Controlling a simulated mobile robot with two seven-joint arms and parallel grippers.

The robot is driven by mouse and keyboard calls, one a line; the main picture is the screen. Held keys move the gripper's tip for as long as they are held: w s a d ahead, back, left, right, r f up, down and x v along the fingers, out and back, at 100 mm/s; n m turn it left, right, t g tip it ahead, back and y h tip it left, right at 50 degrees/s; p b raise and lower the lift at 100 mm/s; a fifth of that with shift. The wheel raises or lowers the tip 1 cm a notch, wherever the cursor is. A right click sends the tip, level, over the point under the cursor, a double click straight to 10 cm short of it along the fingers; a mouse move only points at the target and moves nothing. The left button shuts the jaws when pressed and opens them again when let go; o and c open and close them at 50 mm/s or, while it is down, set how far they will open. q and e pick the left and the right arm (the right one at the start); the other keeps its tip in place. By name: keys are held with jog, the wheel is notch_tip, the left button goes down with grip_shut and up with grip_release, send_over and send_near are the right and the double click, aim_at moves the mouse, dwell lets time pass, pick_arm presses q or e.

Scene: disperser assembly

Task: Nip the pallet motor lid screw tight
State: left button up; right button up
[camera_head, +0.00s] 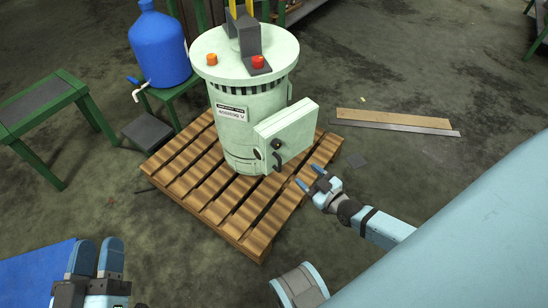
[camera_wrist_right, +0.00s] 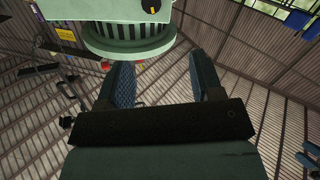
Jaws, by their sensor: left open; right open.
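The pale green motor housing (camera_head: 240,125) stands upright on the wooden pallet (camera_head: 262,235), with a round lid (camera_head: 222,72) on top. An orange knob (camera_head: 211,59) and a red knob (camera_head: 258,62) sit on the lid. I cannot make out which part is the lid screw. My right gripper (camera_head: 309,176) is open and empty, right of the housing's door box (camera_head: 290,133) and below lid height. In the right wrist view, its spread fingers (camera_wrist_right: 158,70) show below the housing (camera_wrist_right: 130,42). My left gripper (camera_head: 97,245) is open and empty at the lower left, far from the housing.
A blue water jug (camera_head: 160,48) stands on a green stand behind the pallet. A green bench (camera_head: 40,105) is at the left. A plank (camera_head: 390,118) lies on the floor at the right. A blue mat (camera_head: 35,278) lies at the lower left. The floor before the pallet is clear.

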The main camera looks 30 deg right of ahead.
aim_at(278, 146)
jog(key=w+b, duration=0.1)
jog(key=w, duration=0.4)
jog(key=w+b, duration=0.2)
jog(key=w, duration=0.2)
jog(key=w+f+b, duration=0.1)
jog(key=w+b, duration=0.1)
jog(key=w, duration=0.3)
jog(key=shift+w+a, duration=0.3)
jog(key=shift+w, duration=0.05)
pick_arm(q)
notch_tip(278, 146, down, 7)
jog(key=g, duration=0.2)
jog(key=shift+w+d+r+m, duration=0.2)
jog(key=shift+d+m, duration=0.1)
jog(key=shift+m, duration=0.1)
pick_arm(e)
jog(key=c, duration=0.9)
